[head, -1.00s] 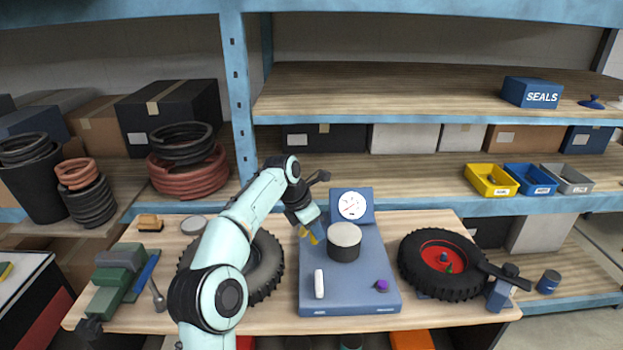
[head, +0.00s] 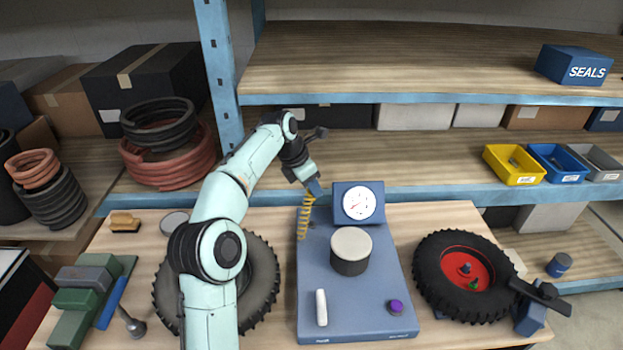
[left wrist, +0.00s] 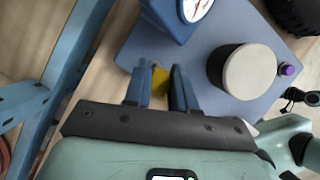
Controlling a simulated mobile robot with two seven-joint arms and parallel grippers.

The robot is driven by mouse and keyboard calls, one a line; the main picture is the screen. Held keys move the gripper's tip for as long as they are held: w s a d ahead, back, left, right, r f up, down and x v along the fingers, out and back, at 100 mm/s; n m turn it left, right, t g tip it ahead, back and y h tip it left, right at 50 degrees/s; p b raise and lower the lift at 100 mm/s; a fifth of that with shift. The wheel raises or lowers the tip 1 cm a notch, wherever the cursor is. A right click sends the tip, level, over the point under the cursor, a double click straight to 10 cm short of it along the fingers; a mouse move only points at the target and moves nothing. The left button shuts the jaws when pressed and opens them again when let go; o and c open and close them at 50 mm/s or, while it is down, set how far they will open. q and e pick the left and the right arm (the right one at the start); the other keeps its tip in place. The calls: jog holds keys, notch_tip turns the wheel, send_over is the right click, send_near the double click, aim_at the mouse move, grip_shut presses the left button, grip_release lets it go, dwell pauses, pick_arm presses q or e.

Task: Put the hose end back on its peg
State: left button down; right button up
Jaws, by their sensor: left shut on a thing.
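My left gripper (head: 315,190) is shut on the end of a yellow coiled hose (head: 304,220). It holds the end above the back left of a blue compressor unit (head: 378,297), beside the gauge housing (head: 344,205). The coil hangs down from the fingers towards the unit's left edge. In the left wrist view, a yellow piece (left wrist: 159,80) shows between the fingers of the left gripper (left wrist: 162,85). I cannot make out the peg clearly.
A dark cylinder with a pale top (head: 351,252), a white stick (head: 321,307) and a purple knob (head: 395,307) are on the unit. A wheel with a red hub (head: 440,277) lies at right, a tyre (head: 262,285) at left. A blue shelf edge (head: 430,191) runs behind.

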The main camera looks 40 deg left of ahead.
aim_at(309, 198)
pick_arm(q)
jog(key=shift+s+f, duration=0.2)
jog(key=shift+f, duration=0.3)
notch_tip(309, 198, down, 4)
jog(key=shift+w+r+b, duration=0.15)
jog(key=shift+r+b, duration=0.05)
jog(key=shift+b, duration=0.25)
jog(key=shift+s+f, duration=0.25)
jog(key=shift+f, duration=0.15)
pick_arm(e)
jog(key=s+f, duration=0.1)
jog(key=s, duration=0.1)
jog(key=shift+s+f, duration=0.35)
jog(key=shift+f, duration=0.05)
pick_arm(q)
jog(key=shift+w+f, duration=0.1)
jog(key=shift+w, duration=0.15)
pick_arm(e)
jog(key=shift+w, duration=0.15)
pick_arm(q)
jog(key=shift+f, duration=0.25)
pick_arm(e)
jog(key=shift+w+r, duration=0.2)
pick_arm(q)
jog(key=shift+f, duration=0.7)
pick_arm(e)
jog(key=shift+s+f, duration=0.25)
